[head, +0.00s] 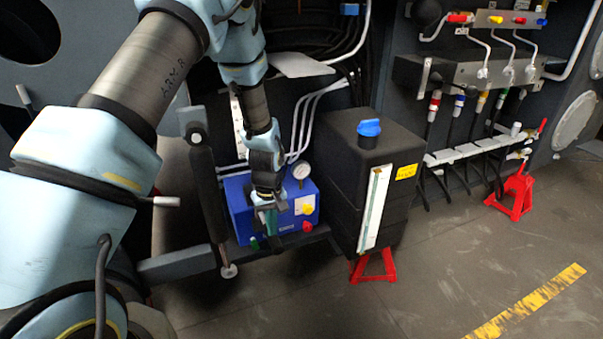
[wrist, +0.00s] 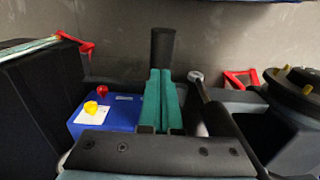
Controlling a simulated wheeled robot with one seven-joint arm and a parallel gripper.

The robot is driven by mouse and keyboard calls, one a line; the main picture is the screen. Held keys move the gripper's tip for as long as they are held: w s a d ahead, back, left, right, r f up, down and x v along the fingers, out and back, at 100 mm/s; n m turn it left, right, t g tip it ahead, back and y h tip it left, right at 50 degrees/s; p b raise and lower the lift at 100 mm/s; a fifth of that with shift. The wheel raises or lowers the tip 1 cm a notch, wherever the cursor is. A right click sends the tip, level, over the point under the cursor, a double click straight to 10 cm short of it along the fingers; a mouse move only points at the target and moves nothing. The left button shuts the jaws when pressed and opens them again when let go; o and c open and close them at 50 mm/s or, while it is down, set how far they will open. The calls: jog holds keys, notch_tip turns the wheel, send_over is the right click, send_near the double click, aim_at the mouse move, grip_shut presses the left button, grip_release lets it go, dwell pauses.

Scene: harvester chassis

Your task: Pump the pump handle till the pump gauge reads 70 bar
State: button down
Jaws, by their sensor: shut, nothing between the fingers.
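The blue pump box (head: 238,208) sits low on the chassis, with a yellow knob and a red knob on its front. The round white pump gauge (head: 301,171) stands on top of it; its reading is too small to make out. My gripper (head: 270,228) is in front of the box, pointing down. In the wrist view its green fingers (wrist: 162,98) are together with nothing between them. A black cylinder (wrist: 162,47), seemingly the pump handle's grip, shows just beyond the fingertips; I cannot tell whether they touch. The blue box also shows left of the fingers (wrist: 122,112).
A black tank (head: 345,170) with a blue cap stands right of the pump, close to my gripper. A cylinder strut (head: 208,190) stands to the left. Red stands (head: 515,195) and hoses are at the right. The front floor is clear.

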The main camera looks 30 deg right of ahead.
jog(key=shift+w+f+b, duration=0.5)
jog(key=shift+f+b, duration=3.65)
jog(key=shift+f, duration=1.8)
jog(key=r+p, duration=0.2)
jog(key=r, duration=0.2)
jog(key=r+p, duration=0.3)
jog(key=r, duration=0.1)
jog(key=s+r+p, duration=0.1)
jog(key=r+p, duration=0.2)
jog(key=r, duration=0.1)
jog(key=shift+s+r, duration=0.1)
jog(key=shift+r, duration=0.05)
jog(key=shift+r+p, duration=0.25)
jog(key=shift+p, duration=0.1)
jog(key=shift+f, duration=0.1)
jog(key=shift+w+f+b, duration=0.55)
jog(key=shift+f+b, duration=3.9)
jog(key=shift+f, duration=1.8)
jog(key=r+p, duration=0.3)
jog(key=r, duration=0.1)
jog(key=s+r+p, duration=0.1)
jog(key=r+p, duration=0.2)
jog(key=r, duration=0.1)
jog(key=r+p, duration=0.3)
jog(key=r, duration=0.1)
jog(key=shift+s+r, duration=0.2)
jog(key=shift+r, duration=0.15)
jog(key=shift+f, duration=0.1)
